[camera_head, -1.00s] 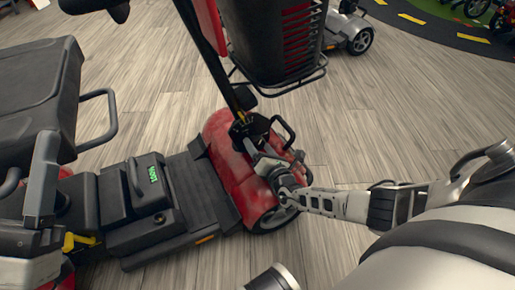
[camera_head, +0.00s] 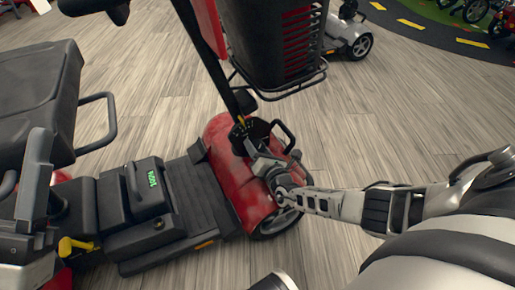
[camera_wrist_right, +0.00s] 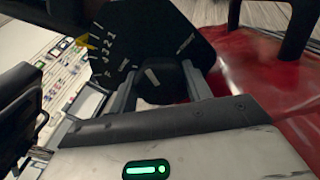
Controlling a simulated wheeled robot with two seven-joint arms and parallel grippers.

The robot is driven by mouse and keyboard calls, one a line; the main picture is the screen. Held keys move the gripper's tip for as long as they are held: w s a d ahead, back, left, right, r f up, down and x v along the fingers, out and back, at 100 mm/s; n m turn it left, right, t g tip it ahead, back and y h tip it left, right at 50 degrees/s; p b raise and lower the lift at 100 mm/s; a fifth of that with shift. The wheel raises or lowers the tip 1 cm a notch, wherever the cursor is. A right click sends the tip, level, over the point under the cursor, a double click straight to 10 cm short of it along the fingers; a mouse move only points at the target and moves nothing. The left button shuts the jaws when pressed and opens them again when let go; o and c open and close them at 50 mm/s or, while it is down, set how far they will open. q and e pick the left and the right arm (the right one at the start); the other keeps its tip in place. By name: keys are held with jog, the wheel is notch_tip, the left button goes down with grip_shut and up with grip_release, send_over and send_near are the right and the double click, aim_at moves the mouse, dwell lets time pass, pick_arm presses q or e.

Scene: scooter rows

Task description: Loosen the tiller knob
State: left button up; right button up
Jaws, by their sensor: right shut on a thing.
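The red scooter (camera_head: 240,185) stands in front of me, its dark tiller (camera_head: 207,60) rising and leaning to the upper left. At the tiller's base, a black dial plate with white numbers (camera_wrist_right: 120,48) carries the dark tiller knob (camera_wrist_right: 160,82), which has a pale mark on its face. My right gripper (camera_head: 252,150) reaches in from the right. In the wrist view its two fingers (camera_wrist_right: 158,88) stand on either side of the knob, shut on it. In the head view the knob is mostly hidden. My left gripper is not in view.
A black basket (camera_head: 270,45) hangs on the tiller above my gripper. A black looped bar (camera_head: 285,135) stands close beside it. The black seat (camera_head: 38,95) and footboard battery box (camera_head: 135,190) are at left. Bare wood floor lies right of the scooter.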

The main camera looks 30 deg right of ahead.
jog(key=n, duration=0.5)
jog(key=shift+a, duration=0.1)
jog(key=n, duration=0.5)
jog(key=shift+f+n, duration=0.1)
jog(key=shift+n, duration=0.2)
dwell(0.4)
jog(key=o, duration=1)
jog(key=shift+s, duration=0.1)
